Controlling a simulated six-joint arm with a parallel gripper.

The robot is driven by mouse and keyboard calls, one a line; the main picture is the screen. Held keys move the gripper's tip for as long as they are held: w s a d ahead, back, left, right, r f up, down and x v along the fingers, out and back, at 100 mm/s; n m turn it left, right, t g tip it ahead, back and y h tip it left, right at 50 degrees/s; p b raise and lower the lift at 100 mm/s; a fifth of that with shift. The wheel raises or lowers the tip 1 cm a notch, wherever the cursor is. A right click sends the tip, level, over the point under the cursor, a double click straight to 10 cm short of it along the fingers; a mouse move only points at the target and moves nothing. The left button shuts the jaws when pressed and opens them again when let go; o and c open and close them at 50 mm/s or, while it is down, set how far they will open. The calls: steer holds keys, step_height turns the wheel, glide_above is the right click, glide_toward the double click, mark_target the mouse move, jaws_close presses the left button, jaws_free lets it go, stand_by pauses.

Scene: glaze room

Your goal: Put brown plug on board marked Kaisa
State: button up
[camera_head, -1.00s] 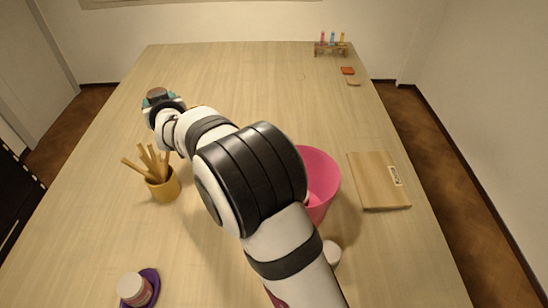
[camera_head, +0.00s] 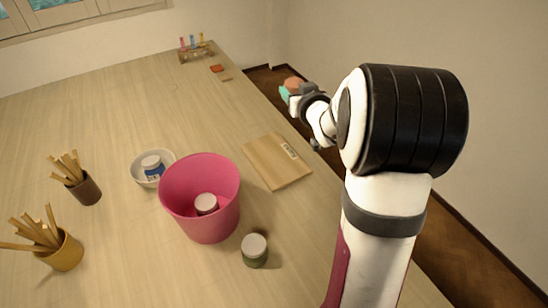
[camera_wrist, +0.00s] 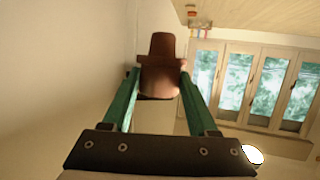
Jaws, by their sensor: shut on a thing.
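The brown plug (camera_wrist: 160,78) is held between the two green fingers of my gripper (camera_wrist: 158,90) in the wrist view. In the head view my gripper (camera_head: 289,92) is off to the right, in the air past the table's right edge, with the brown plug (camera_head: 293,82) at its tip. A light wooden board (camera_head: 272,168) lies on the table's right side. It carries a small white label (camera_head: 290,151) whose writing is too small to read. The board's top is bare, and my gripper is raised, apart from the board.
Left of the board stand a pink bucket (camera_head: 178,190) with a jar inside and a white bowl (camera_head: 139,178) with a blue-labelled jar. A green jar (camera_head: 255,256) stands in front. Two cups of sticks are at left. A rack of coloured tubes (camera_head: 194,55) is at the far end.

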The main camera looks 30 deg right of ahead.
steer(key=s+d+h, duration=0.1)
steer(key=s+d, duration=0.3)
glide_above(275, 161)
steer(key=shift+m, duration=0.4)
step_height(275, 161, down, 22)
steer(key=shift+f, duration=0.25)
steer(key=shift+f, duration=0.1)
steer(key=o, duration=1.4)
